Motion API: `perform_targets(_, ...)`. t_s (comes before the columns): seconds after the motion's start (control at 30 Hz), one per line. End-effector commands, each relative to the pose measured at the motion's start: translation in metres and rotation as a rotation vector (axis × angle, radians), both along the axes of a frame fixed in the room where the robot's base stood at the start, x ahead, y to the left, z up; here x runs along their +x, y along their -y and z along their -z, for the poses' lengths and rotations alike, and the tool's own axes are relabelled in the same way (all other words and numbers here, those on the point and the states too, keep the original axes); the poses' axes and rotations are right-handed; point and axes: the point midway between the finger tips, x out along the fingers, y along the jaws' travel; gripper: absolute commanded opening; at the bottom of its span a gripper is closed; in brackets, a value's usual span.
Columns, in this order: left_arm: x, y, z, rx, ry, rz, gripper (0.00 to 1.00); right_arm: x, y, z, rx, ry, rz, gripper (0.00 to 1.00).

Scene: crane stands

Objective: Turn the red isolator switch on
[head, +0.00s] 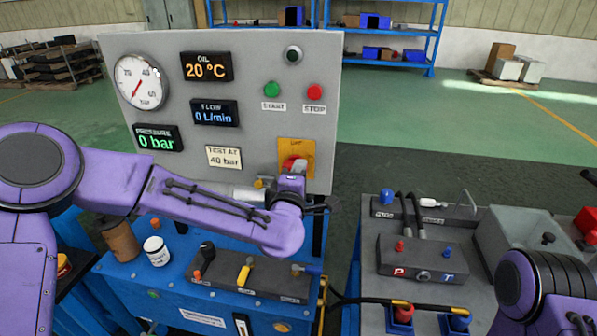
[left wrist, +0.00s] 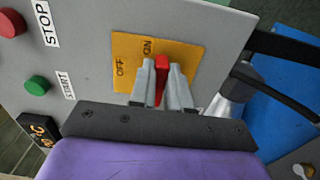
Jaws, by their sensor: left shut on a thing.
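The red isolator switch (head: 291,163) is on a yellow plate (head: 305,148) at the lower right of the grey panel in the head view. My left gripper (head: 293,171) reaches it from the front and partly hides it. In the left wrist view, my two grey fingers (left wrist: 162,76) are shut on the red handle (left wrist: 162,90), one on each side. The yellow plate (left wrist: 126,48) shows OFF and ON labels. The handle's upper end in that view lies just beside ON, apart from OFF. My right gripper is out of view.
The panel (head: 230,45) carries a dial gauge (head: 140,82), displays, a green START button (head: 272,89) and a red STOP button (head: 315,91). A blue bench (head: 215,312) with a white jar (head: 157,251) stands below. A grey bench with valve blocks (head: 420,259) is right. Hoses run between them.

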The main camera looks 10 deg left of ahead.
Motion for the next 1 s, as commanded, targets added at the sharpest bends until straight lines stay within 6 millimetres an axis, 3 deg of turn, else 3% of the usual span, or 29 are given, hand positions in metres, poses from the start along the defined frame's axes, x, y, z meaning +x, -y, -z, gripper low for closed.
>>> perform_targets(0.43,0.0,0.0,0.001,0.013,-0.001,0.002,0.0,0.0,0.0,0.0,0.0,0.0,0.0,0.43)
perform_targets(0.47,0.0,0.0,0.001,0.013,-0.001,0.002,0.2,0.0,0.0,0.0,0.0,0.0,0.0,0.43)
perform_targets(0.53,0.0,0.0,0.001,0.013,-0.001,0.002,0.43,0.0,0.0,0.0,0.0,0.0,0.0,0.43)
perform_targets(0.83,-0.002,0.0,0.001,0.011,-0.001,0.001,0.43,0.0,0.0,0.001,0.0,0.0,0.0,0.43)
perform_targets(1.0,-0.027,0.001,0.003,0.012,0.0,0.004,0.43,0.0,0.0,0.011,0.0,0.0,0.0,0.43)
